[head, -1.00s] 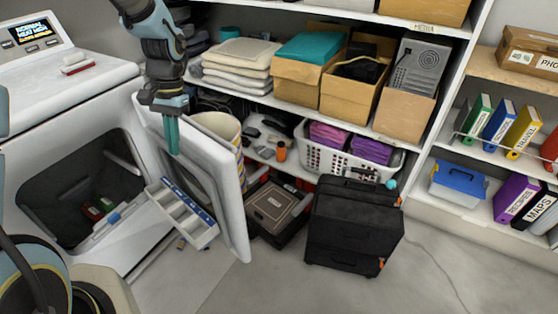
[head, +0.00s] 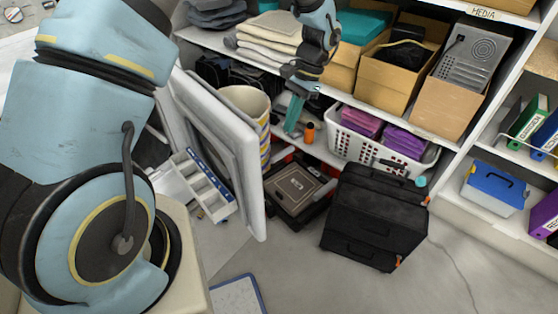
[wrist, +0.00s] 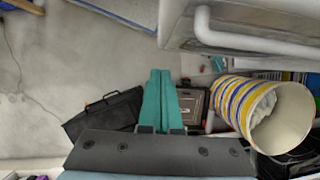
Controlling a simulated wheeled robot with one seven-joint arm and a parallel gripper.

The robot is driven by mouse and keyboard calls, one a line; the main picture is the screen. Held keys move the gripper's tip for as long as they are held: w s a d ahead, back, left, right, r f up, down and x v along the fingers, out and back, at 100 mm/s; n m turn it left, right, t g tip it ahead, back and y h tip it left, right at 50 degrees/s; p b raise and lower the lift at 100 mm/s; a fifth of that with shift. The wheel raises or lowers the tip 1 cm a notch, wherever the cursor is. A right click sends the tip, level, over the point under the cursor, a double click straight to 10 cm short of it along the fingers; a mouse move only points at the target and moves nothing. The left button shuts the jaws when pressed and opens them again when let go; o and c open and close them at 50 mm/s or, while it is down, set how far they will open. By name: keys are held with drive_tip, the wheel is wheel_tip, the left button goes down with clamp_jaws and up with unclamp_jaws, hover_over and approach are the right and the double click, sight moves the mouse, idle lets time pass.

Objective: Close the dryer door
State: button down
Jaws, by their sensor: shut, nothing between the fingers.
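The white dryer door (head: 250,185) stands open, roughly upright, left of centre in the head view. My own arm hides most of the dryer body and its opening. My gripper (head: 292,118), with teal fingers pointing down, is shut and empty. It is to the right of the door, apart from it, in front of the lower shelf. In the wrist view the shut fingers (wrist: 160,85) show at the centre. A white panel with a white bar (wrist: 235,38), likely the door, is at the upper right there.
A striped bin (head: 264,132) stands right behind the door. A compartment tray (head: 207,187) is at the door's left side. A dark case (head: 292,187) and black toolbox (head: 370,222) stand on the floor. A white basket (head: 352,145) sits on the shelf. The floor front right is clear.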

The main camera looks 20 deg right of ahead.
drive_tip(key=s+a+f+p, duration=0.2)
drive_tip(key=a+f+p, duration=0.3)
drive_tip(key=a+f, duration=0.2)
drive_tip(key=shift+s+f, duration=0.25)
drive_tip(key=shift+f, duration=1)
drive_tip(key=shift+a, duration=0.1)
